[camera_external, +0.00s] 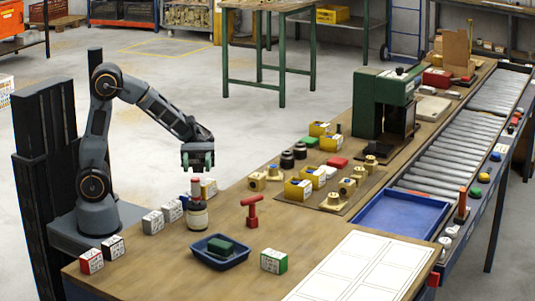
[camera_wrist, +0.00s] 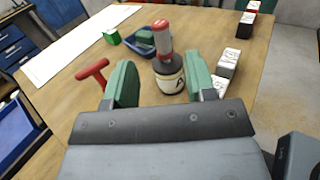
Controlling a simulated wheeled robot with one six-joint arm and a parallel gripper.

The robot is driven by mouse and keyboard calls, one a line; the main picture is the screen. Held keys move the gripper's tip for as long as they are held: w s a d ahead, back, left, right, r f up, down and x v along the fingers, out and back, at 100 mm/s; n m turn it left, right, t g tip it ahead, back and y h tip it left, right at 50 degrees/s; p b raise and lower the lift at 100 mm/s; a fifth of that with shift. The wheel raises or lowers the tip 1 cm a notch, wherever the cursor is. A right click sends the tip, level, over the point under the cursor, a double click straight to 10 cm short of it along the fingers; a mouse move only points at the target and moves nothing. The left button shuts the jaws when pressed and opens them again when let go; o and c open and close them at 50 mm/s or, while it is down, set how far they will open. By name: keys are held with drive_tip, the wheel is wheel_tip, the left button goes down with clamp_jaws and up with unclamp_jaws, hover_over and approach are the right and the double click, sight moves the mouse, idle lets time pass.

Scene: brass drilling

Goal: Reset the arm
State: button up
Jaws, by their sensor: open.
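My gripper (camera_external: 198,157) is open, with its green fingers apart and pointing down, above the near left part of the wooden bench. It also shows in the wrist view (camera_wrist: 162,88), with nothing between the fingers. Below it stands a cream and black pot (camera_external: 197,216) with a red-topped tool or brush (camera_external: 196,188) upright in it. In the wrist view this pot (camera_wrist: 169,80) appears beyond the fingertips, between them in the picture. My arm is raised and bent forward from its base at the bench's left end.
A red T-handle (camera_external: 251,212) stands right of the pot. A blue tray (camera_external: 220,254) with a green block lies in front. Small boxes (camera_external: 153,222) stand near my base. Brass parts (camera_external: 347,187), a green drilling machine (camera_external: 384,103) and a roller conveyor (camera_external: 450,150) are farther right.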

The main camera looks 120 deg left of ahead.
drive_tip(key=s+d+f+m+g+y+p, duration=0.2)
drive_tip(key=s+d+m+g+y+p, duration=0.25)
drive_tip(key=s+d+m+g, duration=0.45)
drive_tip(key=shift+s+a+r+m+t+y+p, duration=0.25)
drive_tip(key=shift+s+r+m+t+y+p, duration=0.25)
drive_tip(key=shift+m+y, duration=1.65)
drive_tip(key=shift+s+a+r+m+t+y+p, duration=0.35)
drive_tip(key=shift+m+y, duration=0.95)
drive_tip(key=shift+m, duration=1.7)
drive_tip(key=shift+s+a+r+m+t+y+p, duration=0.2)
drive_tip(key=shift+r+m+t+y+p, duration=0.4)
drive_tip(key=shift+m+y, duration=1.55)
drive_tip(key=shift+f+m+g+h, duration=0.2)
drive_tip(key=shift+m+g+h, duration=0.05)
drive_tip(key=shift+m+h, duration=0.2)
